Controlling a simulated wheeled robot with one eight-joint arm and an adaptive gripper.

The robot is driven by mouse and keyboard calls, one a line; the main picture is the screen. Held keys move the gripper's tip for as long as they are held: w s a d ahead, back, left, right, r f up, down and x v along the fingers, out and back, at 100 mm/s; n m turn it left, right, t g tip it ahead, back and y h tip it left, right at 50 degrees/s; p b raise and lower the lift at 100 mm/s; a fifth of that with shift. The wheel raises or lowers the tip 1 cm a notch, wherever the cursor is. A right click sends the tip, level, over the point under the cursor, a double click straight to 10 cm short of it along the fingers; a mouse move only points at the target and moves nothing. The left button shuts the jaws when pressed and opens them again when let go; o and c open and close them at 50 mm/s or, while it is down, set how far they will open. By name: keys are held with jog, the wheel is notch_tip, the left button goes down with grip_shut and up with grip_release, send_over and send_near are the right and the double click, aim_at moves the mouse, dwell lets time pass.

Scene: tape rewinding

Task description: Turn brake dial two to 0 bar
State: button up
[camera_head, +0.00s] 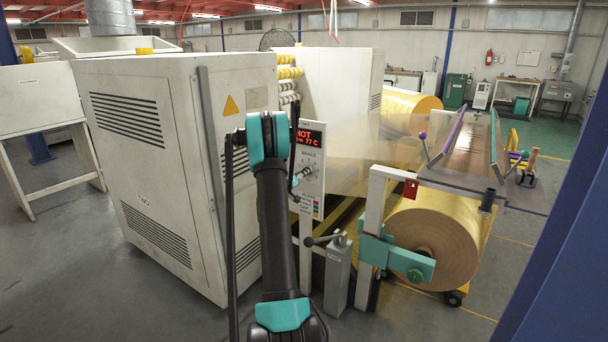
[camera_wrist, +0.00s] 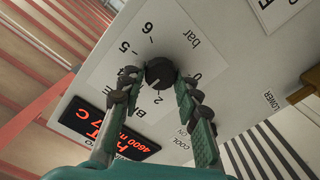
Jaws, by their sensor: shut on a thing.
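The brake dial is a round black knob (camera_wrist: 160,73) on a white scale plate, with 2, 5, 6 and bar readable around it in the wrist view. A pale mark on the knob seems to point to its lower left, toward the side of the 2; the exact reading is unclear. My gripper (camera_wrist: 158,82) has one finger on each side of the knob and is shut on it. In the head view my gripper (camera_head: 300,178) is at the control panel (camera_head: 312,140), partly hidden by my arm. The fingers cover part of the scale.
A red-lit display (camera_wrist: 108,130) sits beside the dial, with cool/on lettering nearby. In the head view, a white cabinet (camera_head: 150,170) stands left of the panel. A grey pedestal with a lever (camera_head: 338,275) and a large brown roll (camera_head: 435,240) stand to the right.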

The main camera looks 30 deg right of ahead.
jog(key=n, duration=2.4)
jog(key=shift+f, duration=0.25)
jog(key=shift+o, duration=0.2)
jog(key=shift+n, duration=0.3)
jog(key=o, duration=1.1)
jog(key=v, duration=1.2)
jog(key=shift+s, duration=0.1)
